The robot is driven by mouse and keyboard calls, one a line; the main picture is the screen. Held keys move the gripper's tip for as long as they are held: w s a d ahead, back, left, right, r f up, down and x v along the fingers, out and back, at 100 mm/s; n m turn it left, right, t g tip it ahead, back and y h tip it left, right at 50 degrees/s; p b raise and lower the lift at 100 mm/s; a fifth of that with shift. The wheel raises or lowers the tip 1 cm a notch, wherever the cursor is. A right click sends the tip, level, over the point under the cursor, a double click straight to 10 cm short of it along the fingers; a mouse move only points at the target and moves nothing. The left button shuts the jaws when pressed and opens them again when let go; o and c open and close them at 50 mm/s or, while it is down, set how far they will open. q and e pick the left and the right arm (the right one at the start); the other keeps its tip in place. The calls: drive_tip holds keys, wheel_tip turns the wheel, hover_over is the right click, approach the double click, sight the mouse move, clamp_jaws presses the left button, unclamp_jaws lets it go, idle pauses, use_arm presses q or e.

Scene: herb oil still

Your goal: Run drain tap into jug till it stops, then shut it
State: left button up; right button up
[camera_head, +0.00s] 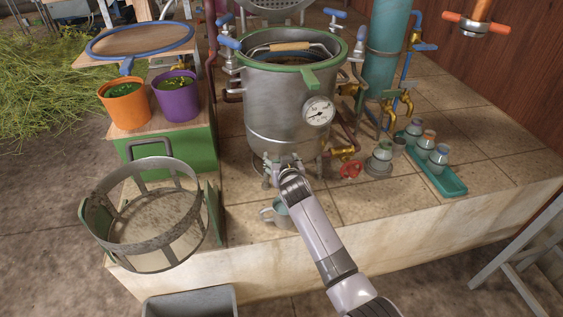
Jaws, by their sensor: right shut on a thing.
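The steel still pot (268,112) has a green rim and a dial gauge (318,112) and stands on legs on the tiled bench. My right gripper (281,163) is at the foot of the pot's front, shut on what appears to be the drain tap, which the fingers mostly hide. A small grey metal jug (279,215) with a handle on its left stands on the bench just below the gripper, partly behind my right arm. Its inside is hidden, and I cannot make out any stream. My left gripper is not in view.
A red handwheel (350,169) and brass valve (342,152) sit right of the gripper. A teal tray (452,186) of small jars is further right. A mesh basket (150,258), orange pot (124,106) and purple pot (178,98) stand left. The bench's front right is clear.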

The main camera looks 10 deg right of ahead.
drive_tip(key=shift+r, duration=0.15)
drive_tip(key=o, duration=0.9)
drive_tip(key=shift+o, duration=1.3)
drive_tip(key=shift+s, duration=0.15)
drive_tip(key=v, duration=1.1)
drive_tip(key=shift+s+r, duration=0.15)
drive_tip(key=shift+s, duration=0.2)
